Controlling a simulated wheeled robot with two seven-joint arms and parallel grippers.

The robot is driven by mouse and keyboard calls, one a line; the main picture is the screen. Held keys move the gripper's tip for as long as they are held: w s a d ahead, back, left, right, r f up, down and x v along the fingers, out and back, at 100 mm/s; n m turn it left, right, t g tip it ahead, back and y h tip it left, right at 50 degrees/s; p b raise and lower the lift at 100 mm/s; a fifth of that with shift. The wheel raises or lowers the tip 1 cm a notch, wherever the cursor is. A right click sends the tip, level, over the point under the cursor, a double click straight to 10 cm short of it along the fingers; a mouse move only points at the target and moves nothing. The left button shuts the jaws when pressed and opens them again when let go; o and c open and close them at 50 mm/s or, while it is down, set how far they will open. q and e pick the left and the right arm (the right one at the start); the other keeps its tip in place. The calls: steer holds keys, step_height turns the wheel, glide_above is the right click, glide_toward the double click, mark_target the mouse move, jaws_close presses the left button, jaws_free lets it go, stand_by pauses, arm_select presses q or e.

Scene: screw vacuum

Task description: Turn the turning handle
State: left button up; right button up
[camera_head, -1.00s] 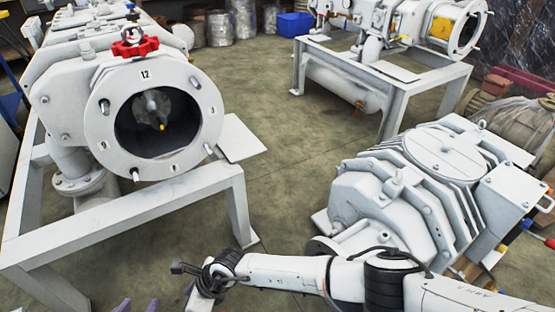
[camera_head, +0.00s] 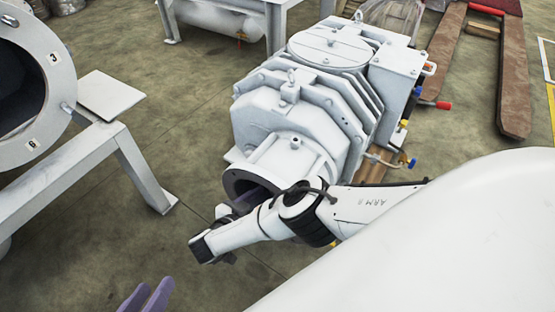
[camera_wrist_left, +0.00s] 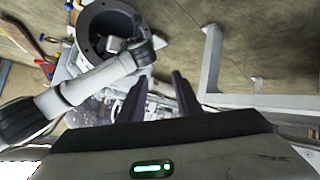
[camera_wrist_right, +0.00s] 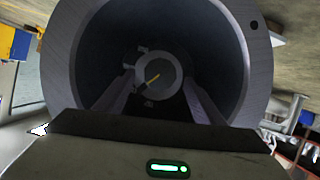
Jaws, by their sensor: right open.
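The white pump (camera_head: 300,115) stands in the middle of the head view, its round open flange facing my right arm. In the right wrist view I look into a wide round bore (camera_wrist_right: 90,60). A small yellow bar (camera_wrist_right: 152,79) sits on a grey hub deep inside; I cannot tell if it is the turning handle. My right gripper (camera_wrist_right: 162,92) is open at the bore mouth, its fingers on either side of the hub and apart from the yellow bar. My left gripper (camera_head: 148,297) is open and empty at the bottom of the head view, away from the pump.
A second white machine's numbered flange (camera_head: 58,110) and white metal frame (camera_head: 140,165) stand at the left. Another frame (camera_head: 265,20) is behind. Brown pallet forks (camera_head: 500,70) lie at the right. The floor between the left frame and the pump is clear.

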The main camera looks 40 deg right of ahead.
steer(key=shift+b+x, duration=0.4)
steer(key=shift+x, duration=2)
steer(key=shift+c, duration=0.3)
steer(key=c, duration=1)
